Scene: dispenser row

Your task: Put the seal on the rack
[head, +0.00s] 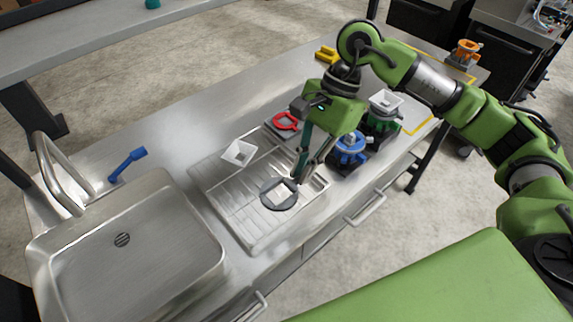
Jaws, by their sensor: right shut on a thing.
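The seal (267,198), a flat dark grey ring with a square opening, is over the right front part of the rack (231,213). The rack is a ribbed metal draining tray set on the steel counter. My right gripper (298,179) reaches down from above, its fingers shut on the seal's right edge. The seal looks roughly level; I cannot tell whether it touches the ribs or is just above them. My left gripper is not in view.
Blue (350,150) and green (383,122) dispensers stand right of the gripper. A sink (125,265) and blue tool (127,163) are left.

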